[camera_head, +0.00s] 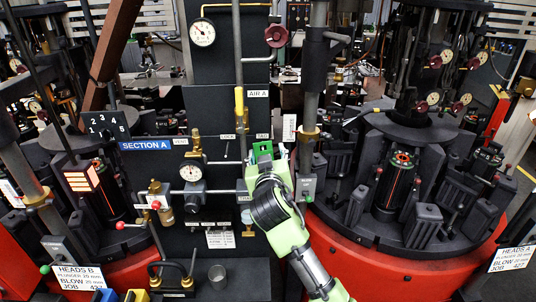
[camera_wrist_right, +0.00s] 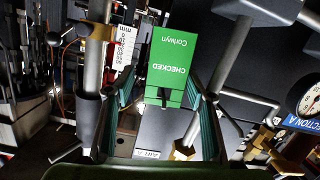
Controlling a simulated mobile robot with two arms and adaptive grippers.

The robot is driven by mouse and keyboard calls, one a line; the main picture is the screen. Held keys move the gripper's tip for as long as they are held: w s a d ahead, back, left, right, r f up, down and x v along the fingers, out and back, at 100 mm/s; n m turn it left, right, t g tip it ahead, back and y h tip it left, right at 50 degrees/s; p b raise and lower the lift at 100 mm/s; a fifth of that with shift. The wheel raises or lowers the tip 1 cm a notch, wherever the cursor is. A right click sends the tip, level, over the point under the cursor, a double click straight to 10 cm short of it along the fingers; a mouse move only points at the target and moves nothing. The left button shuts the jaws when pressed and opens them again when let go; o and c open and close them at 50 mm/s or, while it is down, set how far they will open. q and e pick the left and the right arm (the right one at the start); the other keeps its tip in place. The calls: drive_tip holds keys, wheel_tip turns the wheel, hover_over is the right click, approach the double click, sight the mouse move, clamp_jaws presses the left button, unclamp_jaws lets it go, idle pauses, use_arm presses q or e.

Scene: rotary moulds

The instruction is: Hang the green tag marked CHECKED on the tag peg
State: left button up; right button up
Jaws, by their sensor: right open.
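The green tag (camera_wrist_right: 171,62) marked CHECKED shows upside down in the right wrist view, facing me. In the head view it is a small green patch (camera_head: 263,149) at the panel, just beyond my right gripper. My right gripper (camera_wrist_right: 161,96) is open, with one finger on each side of the tag and gaps beside it. In the head view my right gripper (camera_head: 264,163) is at the panel, below the AIR A label. A short dark stub (camera_wrist_right: 164,96) shows against the tag's lower part; I cannot tell whether it is the tag peg. My left gripper is not in view.
A yellow-handled valve (camera_head: 240,105) is on the pipe just above left of my right gripper. A gauge (camera_head: 191,173) sits to the left. A dark post with a brass collar (camera_head: 309,133) stands close on the right. The right moulding machine (camera_head: 400,235) stands beyond it.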

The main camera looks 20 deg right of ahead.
drive_tip(key=shift+a, duration=0.25)
